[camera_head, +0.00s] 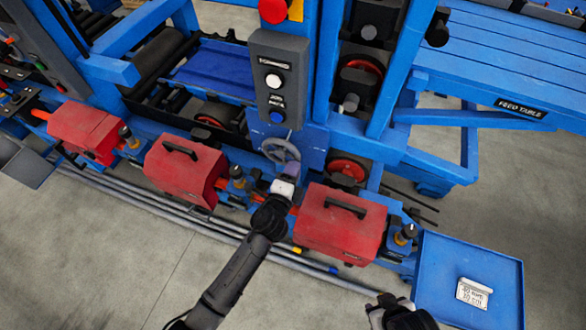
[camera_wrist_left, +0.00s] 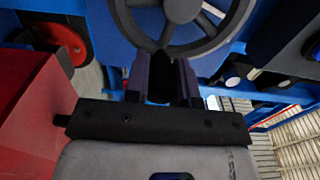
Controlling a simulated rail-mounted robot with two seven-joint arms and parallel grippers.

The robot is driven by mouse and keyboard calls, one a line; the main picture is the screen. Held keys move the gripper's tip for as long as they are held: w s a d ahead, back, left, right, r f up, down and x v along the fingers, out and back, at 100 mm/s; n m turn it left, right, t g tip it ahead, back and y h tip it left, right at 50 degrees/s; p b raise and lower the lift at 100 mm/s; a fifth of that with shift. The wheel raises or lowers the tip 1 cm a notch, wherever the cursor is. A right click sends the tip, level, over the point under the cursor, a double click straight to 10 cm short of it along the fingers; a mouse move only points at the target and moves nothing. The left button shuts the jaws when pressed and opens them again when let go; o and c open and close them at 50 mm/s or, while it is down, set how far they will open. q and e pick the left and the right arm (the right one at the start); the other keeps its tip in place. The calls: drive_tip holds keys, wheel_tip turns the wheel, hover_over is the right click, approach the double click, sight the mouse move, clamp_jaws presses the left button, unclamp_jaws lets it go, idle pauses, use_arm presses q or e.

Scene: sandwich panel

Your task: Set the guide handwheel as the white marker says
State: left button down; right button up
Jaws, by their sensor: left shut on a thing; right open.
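The grey spoked guide handwheel (camera_head: 281,151) is on the front of the blue machine, below the dark button panel. Its hub and rim fill the top of the left wrist view (camera_wrist_left: 182,9). My right gripper (camera_head: 392,305) is open and empty near the bottom edge, left of the blue tray.
Red boxes with black handles flank the wheel, one on the left (camera_head: 178,168) and one close on the right (camera_head: 338,225). The button panel (camera_head: 275,85) hangs just above. A blue tray (camera_head: 440,255) at the lower right holds a white printed card (camera_head: 473,293). The floor in front is mostly clear.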

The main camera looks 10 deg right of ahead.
use_arm(q)
drive_tip(key=shift+a+f+m, duration=0.1)
drive_tip(key=shift+f+m, duration=0.25)
drive_tip(key=shift+m, duration=0.25)
drive_tip(key=c, duration=0.9)
unclamp_jaws()
drive_tip(key=shift+c, duration=0.2)
drive_tip(key=shift+r, duration=0.1)
drive_tip(key=shift+s+a, duration=0.1)
drive_tip(key=shift+s, duration=0.15)
drive_tip(key=v, duration=1.3)
drive_tip(key=shift+n, duration=0.3)
